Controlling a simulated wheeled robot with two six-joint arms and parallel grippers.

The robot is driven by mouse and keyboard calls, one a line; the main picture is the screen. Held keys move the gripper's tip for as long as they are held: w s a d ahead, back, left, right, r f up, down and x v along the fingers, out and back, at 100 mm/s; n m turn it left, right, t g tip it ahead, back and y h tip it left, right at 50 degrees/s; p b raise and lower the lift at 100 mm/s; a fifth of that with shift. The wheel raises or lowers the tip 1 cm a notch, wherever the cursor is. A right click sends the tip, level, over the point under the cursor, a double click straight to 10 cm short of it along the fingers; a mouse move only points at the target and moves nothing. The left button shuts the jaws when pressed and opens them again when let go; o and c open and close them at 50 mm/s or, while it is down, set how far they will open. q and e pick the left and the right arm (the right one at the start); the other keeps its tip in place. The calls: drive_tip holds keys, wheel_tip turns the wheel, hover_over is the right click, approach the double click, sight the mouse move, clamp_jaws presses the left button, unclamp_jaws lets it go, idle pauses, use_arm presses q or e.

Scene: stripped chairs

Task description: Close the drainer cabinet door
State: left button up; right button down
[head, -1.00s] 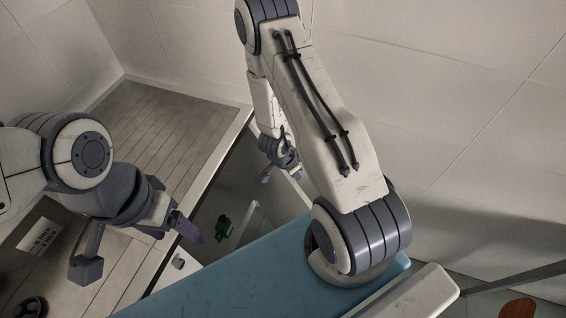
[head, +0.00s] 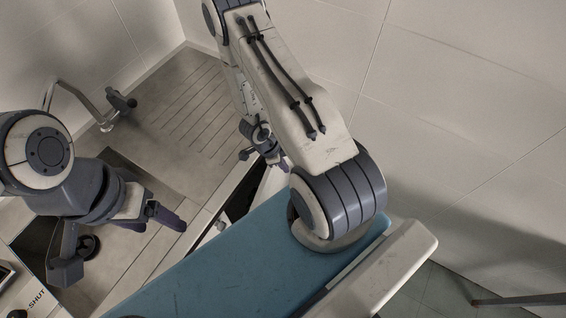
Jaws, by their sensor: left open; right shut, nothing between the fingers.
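A pale panel that looks like the drainer cabinet door (head: 269,184) shows as a narrow strip just below my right gripper (head: 279,162). Beside it is a dark gap under the counter, so the door appears partly open; its angle is hard to tell. My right gripper is shut and empty, close to the panel's top; I cannot tell whether they touch. My arm and body hide most of the door. My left gripper (head: 163,219) is open and empty above the front of the counter.
The grooved drainer counter (head: 200,105) runs back to the tiled wall. A sink (head: 145,180) with a metal tap (head: 88,105) lies to the left, partly behind my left arm. A thin rail (head: 515,300) is at lower right, above open floor.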

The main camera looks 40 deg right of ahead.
use_arm(q)
drive_tip(key=shift+s+d, duration=0.1)
drive_tip(key=shift+d, duration=0.25)
drive_tip(key=shift+a, duration=0.1)
use_arm(e)
drive_tip(key=shift+a, duration=0.1)
